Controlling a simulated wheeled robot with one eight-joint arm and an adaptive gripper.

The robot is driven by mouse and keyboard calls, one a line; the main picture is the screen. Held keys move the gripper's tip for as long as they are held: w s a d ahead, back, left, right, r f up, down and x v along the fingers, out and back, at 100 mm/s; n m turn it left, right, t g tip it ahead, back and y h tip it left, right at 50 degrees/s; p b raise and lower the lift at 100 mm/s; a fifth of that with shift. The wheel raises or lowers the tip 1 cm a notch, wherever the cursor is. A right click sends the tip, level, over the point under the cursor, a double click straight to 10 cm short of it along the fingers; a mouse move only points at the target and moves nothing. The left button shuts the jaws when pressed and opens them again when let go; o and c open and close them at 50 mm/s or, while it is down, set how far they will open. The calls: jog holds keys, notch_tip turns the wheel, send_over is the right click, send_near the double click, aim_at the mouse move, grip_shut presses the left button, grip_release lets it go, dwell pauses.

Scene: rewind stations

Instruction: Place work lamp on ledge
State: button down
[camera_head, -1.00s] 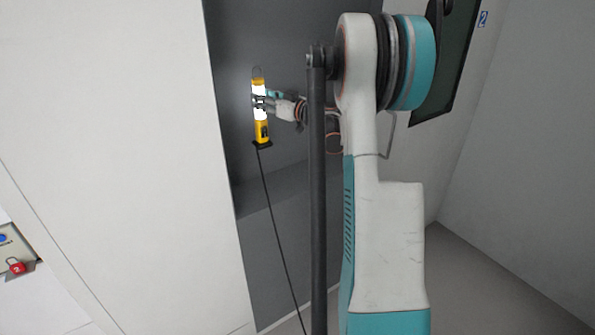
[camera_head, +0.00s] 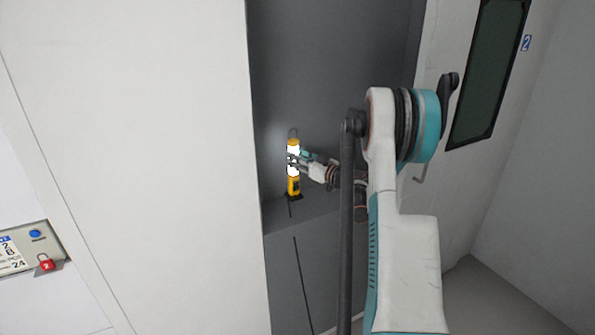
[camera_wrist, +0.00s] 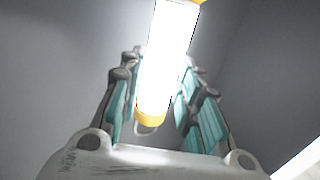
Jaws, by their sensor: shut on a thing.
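The work lamp (camera_head: 293,183) is a yellow tube with a bright lit section, a hook at its top and a dark base. It stands upright in the head view, with its base at the grey ledge (camera_head: 312,208) in the dark recess. I cannot tell whether the base touches the ledge. My gripper (camera_head: 295,160) is shut on the lamp's lit upper part from the right. In the wrist view the glowing lamp (camera_wrist: 168,60) lies between the teal fingers of my gripper (camera_wrist: 160,95). A dark cord hangs from the base over the ledge and down the front.
A white wall panel (camera_head: 130,150) borders the recess on the left. A dark window (camera_head: 488,70) and a blue number sign (camera_head: 526,43) are at the upper right. The ledge beside the lamp looks clear.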

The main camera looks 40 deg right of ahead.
aim_at(297, 175)
jog(key=shift+f+b, duration=0.45)
jog(key=shift+f, duration=1.7)
jog(key=c, duration=1.2)
grip_release()
jog(key=shift+s, duration=0.1)
jog(key=s, duration=0.4)
jog(key=s+p, duration=0.1)
jog(key=s, duration=0.3)
jog(key=s+d, duration=0.1)
jog(key=s, duration=0.3)
jog(key=shift+w, duration=0.1)
